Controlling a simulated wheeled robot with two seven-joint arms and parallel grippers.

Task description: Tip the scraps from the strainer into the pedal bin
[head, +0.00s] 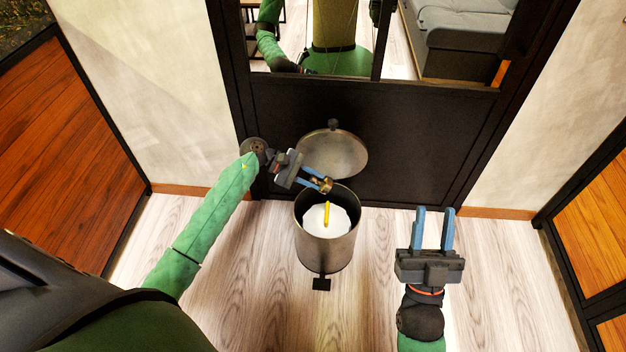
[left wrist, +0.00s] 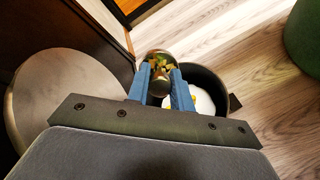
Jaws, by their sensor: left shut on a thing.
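The pedal bin (head: 325,252) is a round metal bin on the floor with its lid (head: 335,155) raised at the back. Its inside shows white, with a yellow strip (head: 326,215) in it. My left gripper (head: 322,184) is shut on the small metal strainer (left wrist: 161,54), over the bin's back rim. In the left wrist view, green and yellowish scraps (left wrist: 162,66) lie in the strainer between the blue fingers, with the bin's opening (left wrist: 207,92) behind and to the right. I cannot tell how far the strainer is tilted. My right gripper (head: 433,230) is open and empty, right of the bin.
The black pedal (head: 321,284) sticks out at the bin's front. A dark framed panel (head: 420,140) with a mirror (head: 345,65) above stands close behind the bin. Wooden-fronted units (head: 75,150) flank both sides. The pale wood floor around the bin is clear.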

